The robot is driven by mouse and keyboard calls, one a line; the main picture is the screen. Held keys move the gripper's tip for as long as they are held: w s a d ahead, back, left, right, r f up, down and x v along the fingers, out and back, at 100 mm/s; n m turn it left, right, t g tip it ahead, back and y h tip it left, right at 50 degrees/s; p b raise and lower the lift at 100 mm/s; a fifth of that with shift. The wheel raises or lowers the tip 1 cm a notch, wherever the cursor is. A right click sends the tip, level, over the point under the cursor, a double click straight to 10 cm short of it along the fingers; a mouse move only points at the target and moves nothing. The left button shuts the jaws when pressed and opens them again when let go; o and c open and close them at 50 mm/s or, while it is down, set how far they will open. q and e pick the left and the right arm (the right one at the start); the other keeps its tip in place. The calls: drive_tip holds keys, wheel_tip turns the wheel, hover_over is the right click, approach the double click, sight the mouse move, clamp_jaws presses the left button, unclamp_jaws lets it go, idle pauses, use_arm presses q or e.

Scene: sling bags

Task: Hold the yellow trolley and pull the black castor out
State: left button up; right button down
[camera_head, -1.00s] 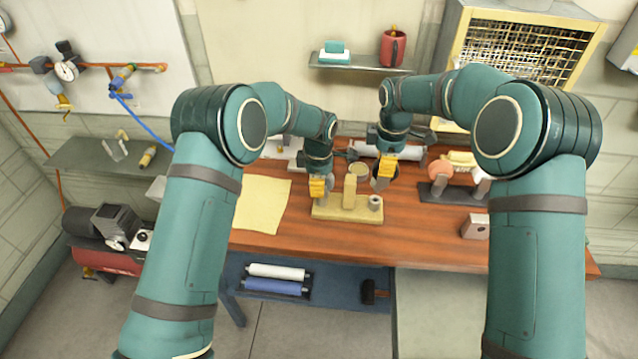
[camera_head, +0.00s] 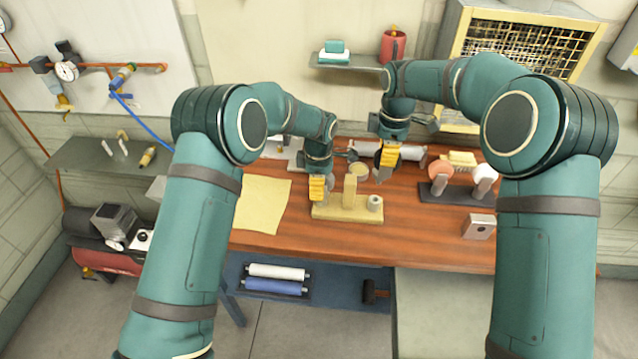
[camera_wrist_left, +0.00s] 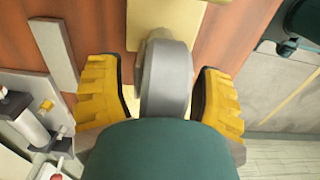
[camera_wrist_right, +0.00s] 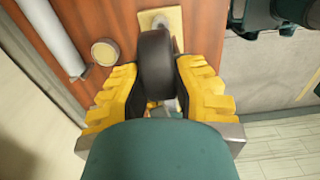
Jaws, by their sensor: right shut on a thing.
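The yellow trolley (camera_head: 345,212), a pale yellow base with an upright block and a grey cylinder, lies on the wooden bench. My left gripper (camera_head: 317,190) is at its left end. In the left wrist view, a grey wheel (camera_wrist_left: 166,80) sits between the left fingers, with narrow gaps on both sides. My right gripper (camera_head: 388,158) is above and behind the trolley's right end. In the right wrist view, its fingers are shut on the black castor (camera_wrist_right: 155,62). The trolley's yellow plate (camera_wrist_right: 172,18) shows beyond the castor. In the head view the castor is mostly hidden.
A yellow sheet (camera_head: 261,203) lies left of the trolley. A round tin (camera_head: 358,170) stands behind it. A dark stand with rollers (camera_head: 458,190) and a grey block (camera_head: 479,226) are to the right. Bare bench lies in front of the trolley and between it and the block.

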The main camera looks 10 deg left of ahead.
idle(0.3)
use_arm(q)
wheel_tip(320, 180, up, 12)
idle(0.5)
